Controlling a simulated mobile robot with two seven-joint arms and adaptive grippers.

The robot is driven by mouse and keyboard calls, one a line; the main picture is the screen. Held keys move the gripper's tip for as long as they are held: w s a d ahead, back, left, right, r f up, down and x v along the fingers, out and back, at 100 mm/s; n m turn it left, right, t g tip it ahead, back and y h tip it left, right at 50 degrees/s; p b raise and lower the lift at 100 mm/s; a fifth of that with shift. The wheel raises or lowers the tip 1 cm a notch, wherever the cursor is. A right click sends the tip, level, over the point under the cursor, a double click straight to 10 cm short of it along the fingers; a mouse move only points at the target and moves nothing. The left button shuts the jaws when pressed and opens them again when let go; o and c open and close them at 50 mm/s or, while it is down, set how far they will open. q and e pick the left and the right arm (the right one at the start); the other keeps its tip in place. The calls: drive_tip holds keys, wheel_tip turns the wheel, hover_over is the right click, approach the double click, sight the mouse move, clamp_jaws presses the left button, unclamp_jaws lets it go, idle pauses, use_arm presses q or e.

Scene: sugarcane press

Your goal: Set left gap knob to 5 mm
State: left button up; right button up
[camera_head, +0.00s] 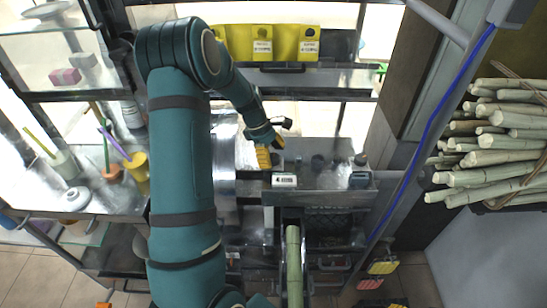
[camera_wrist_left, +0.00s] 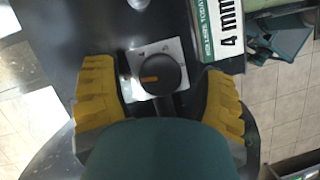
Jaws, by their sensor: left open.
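The black round knob (camera_wrist_left: 156,72) sits on a white plate (camera_wrist_left: 133,90) in the left wrist view. Its orange mark points toward the picture's left. A sign reading "4 mm" (camera_wrist_left: 228,28) stands beside it at the upper right. My left gripper (camera_wrist_left: 158,84) is open, with one yellow finger on each side of the knob and visible space between knob and fingers. In the head view my left gripper (camera_head: 270,150) is over the metal press top, and its fingers partly hide that area. A small white sign (camera_head: 284,180) is just below it. My right gripper is not in view.
A green cane (camera_head: 293,265) lies in the chute in front of the press. Cut canes (camera_head: 500,130) are piled at right. A yellow panel with labels (camera_head: 265,45) is behind. Glass shelves with cups and pots (camera_head: 137,170) stand at left.

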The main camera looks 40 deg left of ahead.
use_arm(q)
drive_tip(key=shift+d+f, duration=0.15)
drive_tip(key=shift+f, duration=0.2)
drive_tip(key=c, duration=1.2)
drive_tip(key=shift+m, duration=0.4)
drive_tip(key=m+g+p, duration=0.1)
drive_tip(key=m+g, duration=0.1)
drive_tip(key=m, duration=0.2)
drive_tip(key=m+g, duration=0.1)
drive_tip(key=m, duration=0.1)
drive_tip(key=m+g+p, duration=0.1)
drive_tip(key=m, duration=0.2)
drive_tip(key=shift+f+y, duration=0.1)
drive_tip(key=shift+y, duration=0.2)
drive_tip(key=m+y, duration=0.1)
drive_tip(key=m, duration=0.2)
drive_tip(key=m+g+y, duration=0.1)
drive_tip(key=m, duration=0.2)
drive_tip(key=shift+d+m+g, duration=0.1)
drive_tip(key=shift+m+g, duration=0.2)
drive_tip(key=shift+m, duration=0.1)
drive_tip(key=m+y, duration=0.1)
drive_tip(key=m, duration=0.1)
drive_tip(key=m+y, duration=0.1)
drive_tip(key=m, duration=0.2)
drive_tip(key=shift+s, duration=0.1)
drive_tip(key=shift+m, duration=0.4)
